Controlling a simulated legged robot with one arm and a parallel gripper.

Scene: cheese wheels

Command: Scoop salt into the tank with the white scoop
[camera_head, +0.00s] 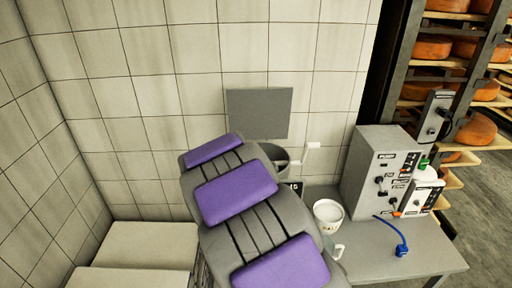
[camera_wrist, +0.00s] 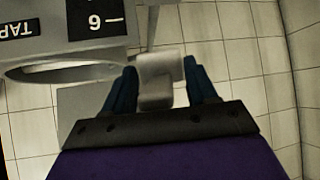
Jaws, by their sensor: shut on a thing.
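The grey tank (camera_head: 277,152) stands against the tiled wall, partly hidden behind my arm. Its round rim (camera_wrist: 60,72) shows at the left of the wrist view. My gripper (camera_wrist: 160,84) has its two dark blue fingers shut on a pale, blocky piece that appears to be the white scoop (camera_wrist: 157,68). The scoop's bowl and any salt in it cannot be made out. In the head view my purple-padded arm hides the gripper. A white tub (camera_head: 328,214) with pale contents stands on the table, right of my arm.
A grey control box (camera_head: 376,168) and a white bottle with a green cap (camera_head: 426,186) stand at the table's right. A blue tool (camera_head: 401,248) lies in front. A pale angular piece (camera_head: 311,147) sticks up beside the tank. Cheese racks (camera_head: 460,70) stand farther right.

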